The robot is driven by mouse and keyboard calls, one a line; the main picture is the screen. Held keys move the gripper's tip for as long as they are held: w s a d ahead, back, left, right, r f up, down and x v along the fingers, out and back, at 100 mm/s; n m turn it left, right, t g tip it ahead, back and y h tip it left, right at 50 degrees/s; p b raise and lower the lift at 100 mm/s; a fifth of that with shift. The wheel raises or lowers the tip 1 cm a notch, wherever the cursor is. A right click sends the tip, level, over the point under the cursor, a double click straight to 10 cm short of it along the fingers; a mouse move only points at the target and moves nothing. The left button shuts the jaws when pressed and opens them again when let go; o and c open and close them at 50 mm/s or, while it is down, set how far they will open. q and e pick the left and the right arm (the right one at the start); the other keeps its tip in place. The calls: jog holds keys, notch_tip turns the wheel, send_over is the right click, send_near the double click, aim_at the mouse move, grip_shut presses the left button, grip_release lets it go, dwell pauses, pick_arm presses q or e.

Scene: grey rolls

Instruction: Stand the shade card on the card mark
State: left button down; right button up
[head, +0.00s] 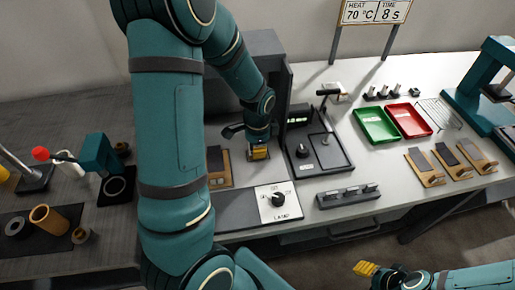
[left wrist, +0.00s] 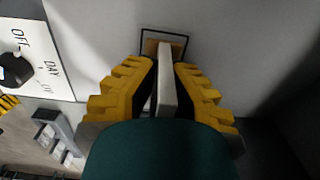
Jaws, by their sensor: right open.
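In the left wrist view the shade card (left wrist: 166,85) is a pale slab, seen nearly edge-on between my left gripper's (left wrist: 161,72) yellow fingers. The dark pads lie close along both its sides, and the fingers look shut on it. A dark square outline with a tan patch, which looks like the card mark (left wrist: 179,35), shows just beyond the card. I cannot tell whether the card touches the floor there. In the head view my left gripper (head: 259,153) points down inside the grey booth; the card is hidden. My right gripper (head: 366,268) is open and empty, off the bench front.
A lamp dial (head: 278,201) sits in front of the booth (head: 268,45). To its right are a meter (head: 320,150), a green tray (head: 376,125), a red tray (head: 409,120) and several wooden holders (head: 424,165).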

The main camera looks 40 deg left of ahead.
pick_arm(q)
jog(key=c, duration=1.5)
grip_release()
jog(key=shift+f, duration=0.2)
jog(key=shift+c, duration=0.2)
jog(key=o, duration=0.4)
jog(key=shift+r, duration=0.1)
jog(key=shift+r, duration=0.35)
notch_tip(320, 180, up, 12)
jog(key=p, duration=0.3)
jog(key=shift+f, duration=0.2)
